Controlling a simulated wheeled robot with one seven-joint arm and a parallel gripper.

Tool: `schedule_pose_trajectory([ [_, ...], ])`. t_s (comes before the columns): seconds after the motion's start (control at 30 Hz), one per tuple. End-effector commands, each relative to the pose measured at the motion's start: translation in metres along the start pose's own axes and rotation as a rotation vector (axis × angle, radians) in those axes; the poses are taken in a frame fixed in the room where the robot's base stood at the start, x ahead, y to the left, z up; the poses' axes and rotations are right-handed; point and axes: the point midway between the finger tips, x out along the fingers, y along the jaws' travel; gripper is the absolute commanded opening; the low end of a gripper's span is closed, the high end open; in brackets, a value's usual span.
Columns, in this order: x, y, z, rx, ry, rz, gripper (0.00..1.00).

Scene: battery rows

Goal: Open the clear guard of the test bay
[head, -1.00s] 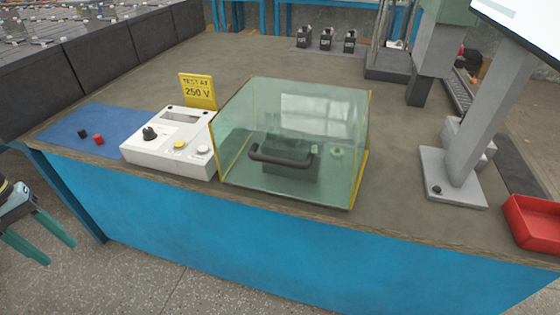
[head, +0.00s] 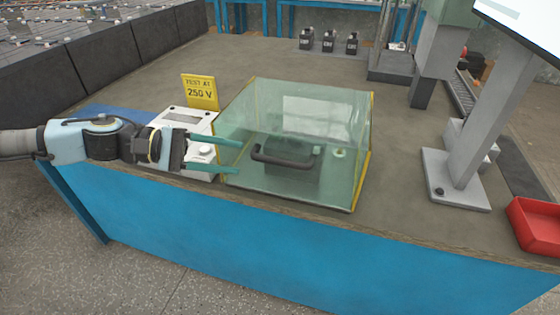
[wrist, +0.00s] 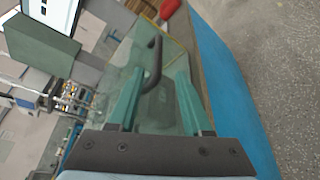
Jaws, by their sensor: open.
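The clear guard (head: 330,115) is a greenish see-through box with yellow edges, closed over the test bay on the bench. A dark bar handle (head: 283,160) shows on its front. A dark block (head: 293,178) shows inside through the panels. My gripper (head: 240,157) is open at the guard's left side, its two green fingers pointing right toward the handle. In the wrist view the handle (wrist: 154,62) lies ahead of and between the spread fingers (wrist: 152,85). Nothing is between the fingertips; I cannot tell if they touch the guard.
A white control box (head: 190,122) and a yellow "TEST AT 250 V" sign (head: 200,91) stand left of the guard. A grey stand (head: 455,182) and a red tray (head: 535,222) are to the right. Three small dark units (head: 328,41) stand at the back.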

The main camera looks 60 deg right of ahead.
Motion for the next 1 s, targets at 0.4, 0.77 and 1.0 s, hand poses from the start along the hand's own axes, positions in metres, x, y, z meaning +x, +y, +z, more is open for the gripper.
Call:
schedule_pose_trajectory([
  [0.4,0.055,0.005,0.003,0.0,-0.009,0.009,0.5],
  [0.77,0.104,0.004,0.002,0.0,-0.005,0.008,0.5],
  [1.0,0.109,0.004,0.001,0.0,-0.003,0.009,0.5],
])
